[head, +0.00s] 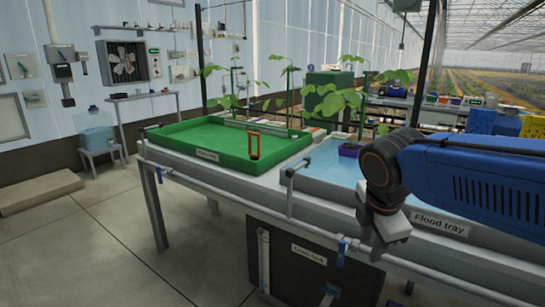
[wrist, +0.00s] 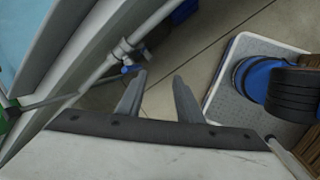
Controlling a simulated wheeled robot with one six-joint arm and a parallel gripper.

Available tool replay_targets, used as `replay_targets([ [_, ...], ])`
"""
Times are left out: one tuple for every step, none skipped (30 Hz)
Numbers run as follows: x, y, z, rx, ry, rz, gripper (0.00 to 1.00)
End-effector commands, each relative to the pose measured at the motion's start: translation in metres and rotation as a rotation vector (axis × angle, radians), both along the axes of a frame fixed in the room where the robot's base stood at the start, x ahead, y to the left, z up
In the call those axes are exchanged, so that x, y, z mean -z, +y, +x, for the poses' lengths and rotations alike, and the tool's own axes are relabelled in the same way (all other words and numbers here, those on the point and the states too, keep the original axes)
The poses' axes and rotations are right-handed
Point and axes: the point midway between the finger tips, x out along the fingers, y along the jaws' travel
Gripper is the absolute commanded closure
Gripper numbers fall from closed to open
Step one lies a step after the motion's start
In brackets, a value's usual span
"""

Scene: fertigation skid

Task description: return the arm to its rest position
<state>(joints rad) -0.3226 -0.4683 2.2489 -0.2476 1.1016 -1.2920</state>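My blue arm (head: 470,185) reaches in from the right edge of the head view, over the front of the flood tray (head: 325,180). Its dark wrist joint (head: 380,165) hangs at the tray's front edge. In the wrist view, my gripper (wrist: 160,80) has its two grey fingers apart, with nothing between them. Bare floor shows beyond the fingertips. A pipe with a blue-handled valve (wrist: 130,58) runs to the left of the fingers, apart from them as far as I can tell. In the head view the fingers are hard to make out.
A purple pot (head: 349,150) with a plant stands in the flood tray. A front pipe (head: 230,198) with blue-handled valves runs along the bench.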

Motion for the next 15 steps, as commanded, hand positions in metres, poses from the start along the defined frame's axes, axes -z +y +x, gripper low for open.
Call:
replay_targets([
  [0.004, -0.008, -0.01, 0.106, -0.017, 0.047, 0.67],
  [0.007, -0.012, -0.015, 0.175, -0.026, 0.078, 0.67],
  [0.011, -0.017, -0.023, 0.266, -0.038, 0.118, 0.67],
  [0.014, -0.02, -0.028, 0.335, -0.047, 0.149, 0.67],
  [0.017, -0.023, -0.033, 0.405, -0.056, 0.179, 0.67],
  [0.021, -0.027, -0.04, 0.495, -0.068, 0.221, 0.67],
  [0.025, -0.03, -0.046, 0.564, -0.076, 0.25, 0.67],
  [0.028, -0.033, -0.051, 0.633, -0.085, 0.281, 0.67],
  [0.032, -0.036, -0.058, 0.725, -0.095, 0.322, 0.67],
  [0.035, -0.038, -0.063, 0.793, -0.104, 0.354, 0.67],
  [0.039, -0.04, -0.068, 0.864, -0.111, 0.385, 0.67],
  [0.043, -0.043, -0.075, 0.954, -0.12, 0.426, 0.67],
  [0.047, -0.045, -0.079, 1.022, -0.128, 0.456, 0.67],
  [0.05, -0.046, -0.084, 1.087, -0.133, 0.486, 0.67],
  [0.055, -0.048, -0.089, 1.169, -0.142, 0.524, 0.67],
])
